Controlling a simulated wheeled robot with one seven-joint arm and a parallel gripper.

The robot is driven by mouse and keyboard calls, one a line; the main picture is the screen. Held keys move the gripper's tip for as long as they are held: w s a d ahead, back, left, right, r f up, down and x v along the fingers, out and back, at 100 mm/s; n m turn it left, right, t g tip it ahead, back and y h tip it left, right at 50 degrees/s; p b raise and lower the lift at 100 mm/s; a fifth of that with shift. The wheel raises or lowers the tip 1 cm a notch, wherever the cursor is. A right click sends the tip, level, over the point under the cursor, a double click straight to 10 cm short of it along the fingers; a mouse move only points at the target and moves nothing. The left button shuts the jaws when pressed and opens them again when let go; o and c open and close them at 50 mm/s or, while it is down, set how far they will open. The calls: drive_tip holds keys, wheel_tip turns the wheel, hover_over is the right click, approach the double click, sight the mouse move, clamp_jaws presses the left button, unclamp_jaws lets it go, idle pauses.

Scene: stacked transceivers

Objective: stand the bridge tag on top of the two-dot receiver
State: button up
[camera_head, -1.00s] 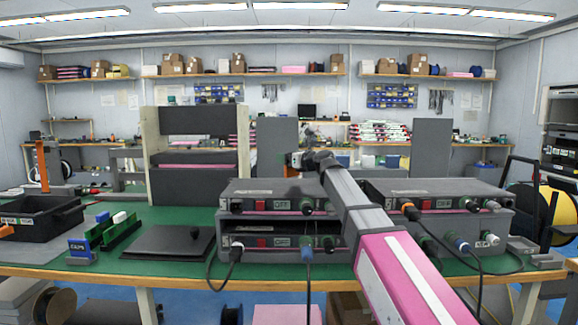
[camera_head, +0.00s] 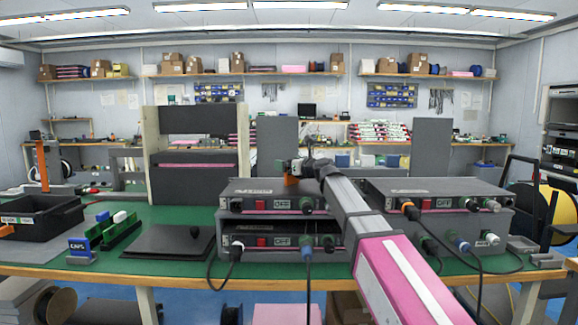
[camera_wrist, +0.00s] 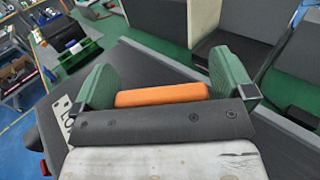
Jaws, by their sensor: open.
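An orange piece (camera_head: 290,181), which looks like the bridge tag, shows at the top of the upper left receiver (camera_head: 270,205). I cannot make out dots on any receiver, so I cannot tell which is the two-dot one. In the wrist view the orange piece (camera_wrist: 162,95) lies between the green fingers of my gripper (camera_wrist: 165,77). The fingers are open, one on each side of the piece, with a gap visible at its right end. The piece's lower part is hidden by my gripper's dark body. A pale label (camera_wrist: 64,122) shows partly at left.
A second receiver (camera_head: 280,241) sits under the upper left one, and another stack (camera_head: 430,190) stands at right. Cables hang from the front sockets. A dark flat panel (camera_head: 168,243), green rack (camera_head: 120,231) and black bin (camera_head: 40,218) are at left. Green bench shows between them.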

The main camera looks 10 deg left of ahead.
drive_tip(key=v, duration=1.2)
drive_tip(key=shift+d, duration=0.1)
drive_tip(key=shift+w, duration=0.1)
